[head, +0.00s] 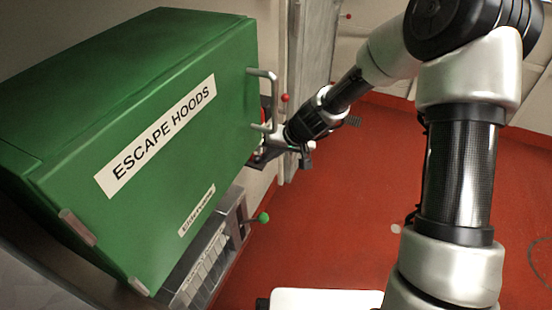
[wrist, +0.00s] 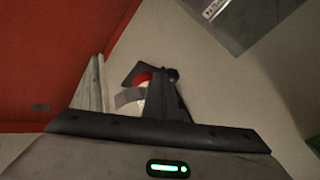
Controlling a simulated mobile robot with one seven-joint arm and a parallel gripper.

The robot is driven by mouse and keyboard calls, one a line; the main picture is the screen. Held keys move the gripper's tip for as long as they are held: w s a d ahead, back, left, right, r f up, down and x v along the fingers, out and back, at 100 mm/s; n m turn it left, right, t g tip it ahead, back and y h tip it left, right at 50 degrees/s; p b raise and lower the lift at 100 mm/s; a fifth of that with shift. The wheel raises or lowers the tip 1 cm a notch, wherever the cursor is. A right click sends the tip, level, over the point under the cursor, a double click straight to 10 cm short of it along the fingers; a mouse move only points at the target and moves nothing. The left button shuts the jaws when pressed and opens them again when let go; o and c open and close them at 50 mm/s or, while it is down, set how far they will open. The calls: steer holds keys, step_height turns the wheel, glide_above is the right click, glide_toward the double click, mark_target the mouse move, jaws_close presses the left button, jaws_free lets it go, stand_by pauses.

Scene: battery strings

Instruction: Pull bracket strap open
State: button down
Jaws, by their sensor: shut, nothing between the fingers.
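In the wrist view, a short grey band (wrist: 129,97) that looks like the bracket strap lies beside my gripper (wrist: 160,75). It crosses a pale, partly hidden object with a red part (wrist: 143,79) above it. My gripper's dark fingers are shut with nothing between them and cover part of this object. I cannot tell whether the fingers touch the band. In the head view, my gripper (head: 257,160) is at the right side of the green cabinet, below its handle. A sliver of red (head: 264,105) shows behind the handle; the strap itself is hidden there.
The green "ESCAPE HOODS" cabinet (head: 130,120) fills the left, with a metal handle (head: 264,72) on its right edge. A grey panel with a green-knobbed lever (head: 263,218) sits below. A pale post (head: 291,70) stands close beside my wrist. The red floor (head: 340,220) is mostly open.

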mark_target(255, 162)
steer(key=shift+s+a+b, duration=0.35)
steer(key=shift+a+b, duration=0.1)
steer(key=shift+a, duration=0.25)
steer(key=shift+s+a+b, duration=0.35)
steer(key=shift+a+b, duration=0.05)
steer(key=shift+a, duration=0.25)
steer(key=shift+d, duration=0.1)
